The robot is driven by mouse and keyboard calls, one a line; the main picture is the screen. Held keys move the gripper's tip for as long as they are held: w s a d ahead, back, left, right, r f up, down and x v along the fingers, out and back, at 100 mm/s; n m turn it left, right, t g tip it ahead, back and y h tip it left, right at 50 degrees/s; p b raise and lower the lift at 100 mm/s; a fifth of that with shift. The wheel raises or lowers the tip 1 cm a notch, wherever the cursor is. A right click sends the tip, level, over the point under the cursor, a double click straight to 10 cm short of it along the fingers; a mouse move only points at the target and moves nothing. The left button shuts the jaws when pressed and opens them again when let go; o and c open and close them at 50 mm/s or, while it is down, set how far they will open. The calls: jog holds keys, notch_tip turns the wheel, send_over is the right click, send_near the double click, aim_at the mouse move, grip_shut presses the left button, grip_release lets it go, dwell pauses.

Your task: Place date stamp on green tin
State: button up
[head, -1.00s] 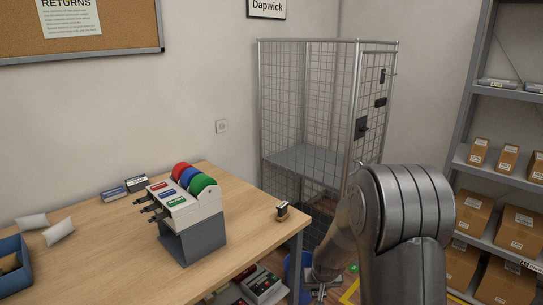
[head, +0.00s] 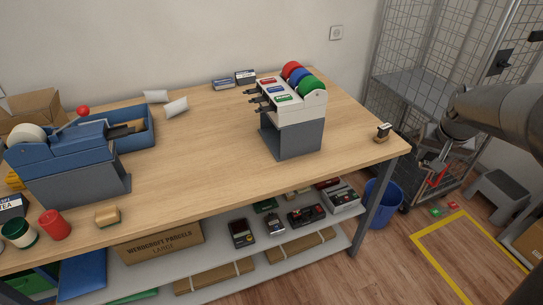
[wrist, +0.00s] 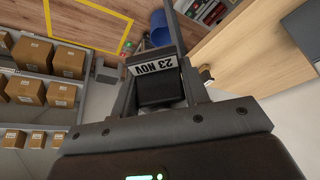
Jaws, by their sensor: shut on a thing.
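My gripper (wrist: 157,88) is shut on the date stamp (wrist: 153,67), a dark block with a white "23 NOV" label, seen between the two fingers in the wrist view. In the head view my gripper (head: 428,166) hangs right of the table, over the floor; the stamp is too small to make out there. A dark green round tin (head: 19,234) with a pale top stands at the table's front left, far from my gripper. It is beside a red tin (head: 56,226) and partly cut by shadow and neighbouring things.
The wooden table (head: 205,150) has a clear middle. A tape dispenser (head: 70,165) and blue tray (head: 137,137) stand left, a label-roll machine (head: 292,125) right of centre. A small wooden-handled stamp (head: 382,133) sits at the right corner. A wire cage (head: 420,80) and stool (head: 498,193) stand right.

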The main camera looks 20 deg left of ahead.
notch_tip(320, 180, up, 6)
jog(key=shift+w+a+f, duration=0.1)
jog(key=shift+f, duration=0.05)
jog(key=w+a+n+y, duration=0.1)
jog(key=w+a+n, duration=0.2)
jog(key=a, duration=1.3)
jog(key=w+a+n+y, duration=0.1)
jog(key=w+a+n, duration=0.15)
jog(key=a, duration=1.45)
jog(key=s+a+n+g+y, duration=0.15)
jog(key=s+a, duration=0.25)
jog(key=a, duration=0.7)
jog(key=s+a+n, duration=0.2)
jog(key=s+a, duration=0.2)
jog(key=a, duration=0.7)
notch_tip(320, 180, down, 11)
jog(key=shift+f, duration=0.2)
jog(key=shift+s+a, duration=0.1)
jog(key=shift+s, duration=0.05)
